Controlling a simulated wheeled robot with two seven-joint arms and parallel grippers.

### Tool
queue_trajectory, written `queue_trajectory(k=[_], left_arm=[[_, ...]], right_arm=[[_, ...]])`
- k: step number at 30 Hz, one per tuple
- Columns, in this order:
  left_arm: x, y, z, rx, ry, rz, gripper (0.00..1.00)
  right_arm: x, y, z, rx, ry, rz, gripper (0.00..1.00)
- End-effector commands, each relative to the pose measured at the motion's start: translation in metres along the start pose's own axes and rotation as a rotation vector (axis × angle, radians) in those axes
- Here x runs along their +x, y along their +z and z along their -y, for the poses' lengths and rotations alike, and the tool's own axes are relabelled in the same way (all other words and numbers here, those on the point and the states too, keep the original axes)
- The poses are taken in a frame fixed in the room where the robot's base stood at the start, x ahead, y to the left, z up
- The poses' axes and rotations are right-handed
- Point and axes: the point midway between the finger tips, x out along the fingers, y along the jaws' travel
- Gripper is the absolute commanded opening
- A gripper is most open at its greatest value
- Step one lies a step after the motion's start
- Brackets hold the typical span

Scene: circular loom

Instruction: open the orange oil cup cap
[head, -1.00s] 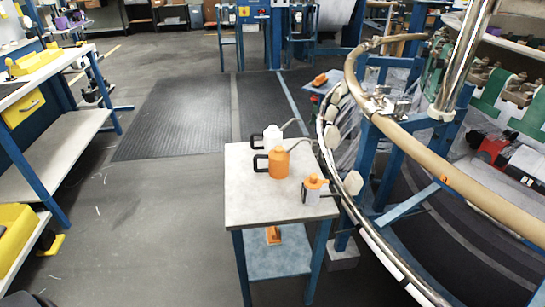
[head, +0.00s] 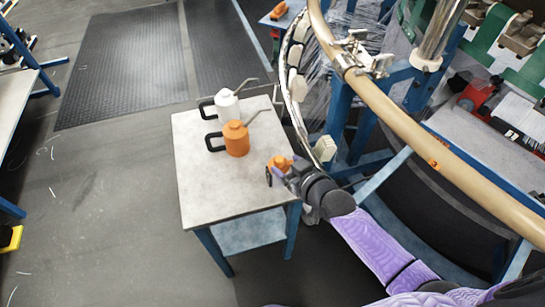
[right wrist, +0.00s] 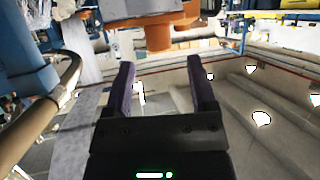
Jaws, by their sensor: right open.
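An orange cap (head: 279,163) tops a small cup at the right edge of the table; the cup's pale body is mostly hidden behind my right gripper. My right gripper (head: 279,174) is at the cup in the head view, its jaws open. In the right wrist view the two dark fingers stand apart with empty space between them (right wrist: 163,75), and an orange part (right wrist: 158,35), which looks like the cap, lies just beyond the fingertips. I cannot tell whether they touch. My left gripper is not in view.
The grey table (head: 205,185) also holds an orange oil can (head: 236,140) with a spout and black handle, and a white oil can (head: 226,104) behind it. The loom's curved rail (head: 400,115) stands close on the right. The table's front left is clear.

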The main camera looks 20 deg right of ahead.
Motion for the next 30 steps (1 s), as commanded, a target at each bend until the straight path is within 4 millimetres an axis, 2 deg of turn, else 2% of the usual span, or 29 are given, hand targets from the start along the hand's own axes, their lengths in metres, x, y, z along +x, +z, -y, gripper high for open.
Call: queue_trajectory(k=[1,6,10,17,27,30], left_arm=[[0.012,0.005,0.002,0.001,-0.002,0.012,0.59],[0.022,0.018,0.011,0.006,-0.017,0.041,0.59],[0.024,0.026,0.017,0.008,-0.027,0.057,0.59],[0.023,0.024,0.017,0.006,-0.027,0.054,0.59],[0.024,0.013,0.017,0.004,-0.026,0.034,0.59],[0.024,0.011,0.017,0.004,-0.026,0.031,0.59]], right_arm=[[0.013,0.006,0.000,0.002,0.000,0.001,0.72],[0.038,0.004,0.000,0.001,0.000,0.003,0.72],[0.044,0.002,0.000,0.000,0.000,0.002,0.72],[0.044,0.001,0.000,0.000,0.000,0.002,0.72],[0.044,0.001,0.000,0.000,0.001,0.003,0.02],[0.044,0.001,0.000,0.000,0.001,0.003,0.00]])
